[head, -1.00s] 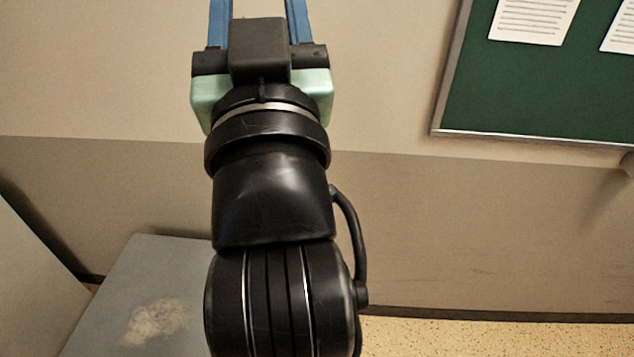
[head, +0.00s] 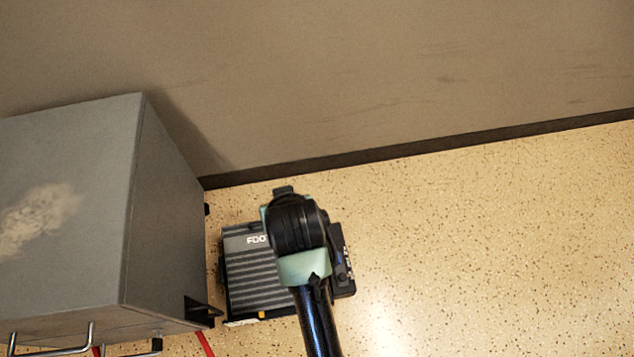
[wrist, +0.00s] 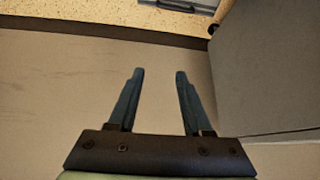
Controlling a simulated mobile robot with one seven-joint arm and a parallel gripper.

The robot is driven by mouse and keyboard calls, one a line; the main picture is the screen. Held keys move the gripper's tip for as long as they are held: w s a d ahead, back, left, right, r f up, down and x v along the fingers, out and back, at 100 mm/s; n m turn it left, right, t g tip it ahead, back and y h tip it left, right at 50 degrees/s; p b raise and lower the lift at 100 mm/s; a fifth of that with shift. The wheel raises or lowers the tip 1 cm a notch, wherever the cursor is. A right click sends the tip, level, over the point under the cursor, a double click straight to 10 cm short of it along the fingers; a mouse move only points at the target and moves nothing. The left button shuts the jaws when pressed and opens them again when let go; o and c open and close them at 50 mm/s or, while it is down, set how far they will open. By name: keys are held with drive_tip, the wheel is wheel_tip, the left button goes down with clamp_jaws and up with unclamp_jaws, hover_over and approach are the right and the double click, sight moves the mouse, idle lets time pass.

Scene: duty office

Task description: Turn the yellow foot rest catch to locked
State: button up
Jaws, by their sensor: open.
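In the head view the foot rest (head: 255,275) is a dark, ribbed grey pad on the floor, close to the grey cabinet, with white lettering partly covered by my arm. A small yellow piece (head: 262,315) shows at its near edge. It may be the catch, but it is too small to tell its setting. In the wrist view my gripper (wrist: 160,74) is open and empty, its two blue fingers apart in front of the wall. A grey edge at the top of that view (wrist: 190,4) may be the foot rest, apart from the fingertips. My fingers cannot be made out in the head view.
A grey cabinet (head: 65,210) with a worn patch stands left of the foot rest; its side also fills the right of the wrist view (wrist: 270,70). The wall (head: 380,80) with a dark skirting runs behind. Speckled floor (head: 480,240) is clear to the right.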

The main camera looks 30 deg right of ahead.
drive_tip(key=s+f+g+b, duration=0.2)
drive_tip(key=s+f+b, duration=0.25)
drive_tip(key=f, duration=0.45)
drive_tip(key=s+f+g+y+b, duration=0.1)
drive_tip(key=s+f+g+b, duration=0.15)
drive_tip(key=s+f, duration=0.5)
drive_tip(key=s+f+g+b, duration=0.2)
drive_tip(key=s+f+b, duration=0.2)
drive_tip(key=f, duration=0.7)
drive_tip(key=shift+m, duration=0.4)
drive_tip(key=f+b, duration=0.3)
drive_tip(key=f, duration=0.1)
drive_tip(key=f+b, duration=0.3)
drive_tip(key=f, duration=0.1)
drive_tip(key=f+b, duration=0.3)
drive_tip(key=f, duration=0.1)
drive_tip(key=shift+w+a+f+b, duration=0.15)
drive_tip(key=shift+a+b, duration=0.1)
drive_tip(key=shift+b, duration=0.15)
clamp_jaws()
